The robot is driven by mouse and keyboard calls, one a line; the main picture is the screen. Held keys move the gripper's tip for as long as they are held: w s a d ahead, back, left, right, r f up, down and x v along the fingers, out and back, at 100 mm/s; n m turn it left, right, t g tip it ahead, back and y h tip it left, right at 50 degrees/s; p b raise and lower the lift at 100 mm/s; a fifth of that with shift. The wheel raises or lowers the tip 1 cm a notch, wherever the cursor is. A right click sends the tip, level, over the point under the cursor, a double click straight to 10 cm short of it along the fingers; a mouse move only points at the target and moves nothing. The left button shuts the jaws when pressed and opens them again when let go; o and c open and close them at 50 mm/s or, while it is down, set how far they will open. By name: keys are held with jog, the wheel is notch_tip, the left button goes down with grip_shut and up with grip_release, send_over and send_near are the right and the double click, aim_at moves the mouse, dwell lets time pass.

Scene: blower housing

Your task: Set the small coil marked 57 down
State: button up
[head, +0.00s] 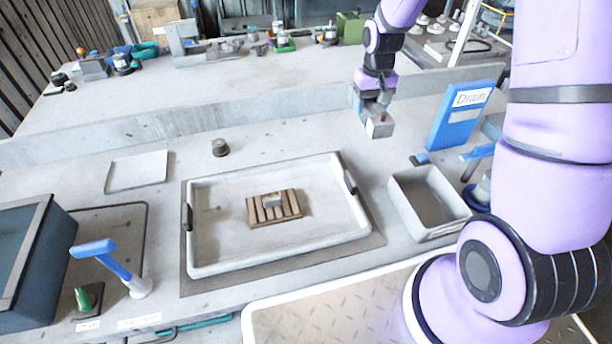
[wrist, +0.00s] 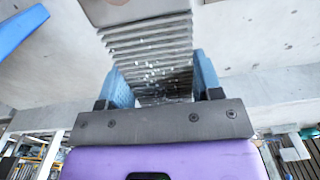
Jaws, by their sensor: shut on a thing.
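My gripper (head: 370,98) is shut on a grey, finned metal block, the small coil (head: 379,125). It hangs over the bench, behind the grey open bin and left of the Drain sign. In the wrist view the coil's fins (wrist: 150,45) sit between my two blue fingers, with pale specks on them and a smooth metal end at the top. No number 57 is readable. A white tray (head: 205,262) lies in the middle of the bench.
The grey open bin (head: 405,205) stands right of the tray. The blue Drain sign (head: 455,120) stands behind it. A blue-handled lever (head: 112,262) and dark box (head: 25,255) are at left.

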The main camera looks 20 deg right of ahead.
aim_at(381, 110)
jog(key=s, duration=0.1)
jog(key=s+f, duration=0.1)
jog(key=s+d, duration=0.1)
jog(key=shift+s+f+n, duration=0.15)
jog(key=shift+s+n, duration=0.1)
jog(key=shift+n, duration=0.05)
jog(key=f, duration=0.5)
jog(key=shift+s, duration=0.3)
jog(key=shift+f, duration=2.55)
jog(key=shift+f, duration=0.1)
jog(key=o, duration=1.2)
